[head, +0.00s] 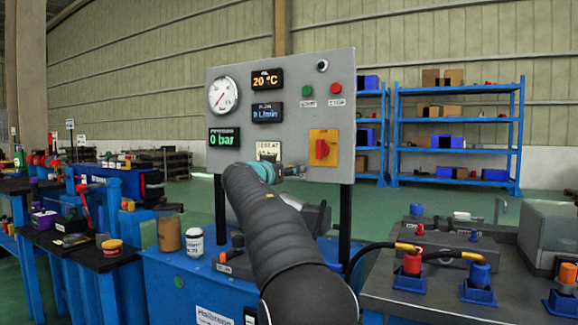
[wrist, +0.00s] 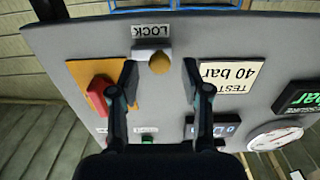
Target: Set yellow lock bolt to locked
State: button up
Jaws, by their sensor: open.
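The yellow lock bolt (wrist: 160,64) shows as a round yellow knob on a pale mount, beside a LOCK label (wrist: 150,31) on the grey panel (wrist: 230,45). The wrist view shows the panel upside down. My gripper (wrist: 160,72) is open, with one finger on each side of the knob in the picture. I cannot tell whether the fingers touch it or how deep they reach. In the head view my gripper (head: 283,172) is at the lower middle of the panel (head: 300,75), and my arm hides the bolt. The bolt's set position is not clear.
A red rotary switch on a yellow plate (head: 323,147) is close to the right of my gripper; it also shows in the wrist view (wrist: 97,92). A 40 bar test plate (wrist: 230,78) is beside the other finger. A gauge (head: 223,95) and displays fill the panel's left.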

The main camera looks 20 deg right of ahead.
jog(key=shift+x, duration=0.95)
grip_shut()
jog(key=shift+s, duration=0.1)
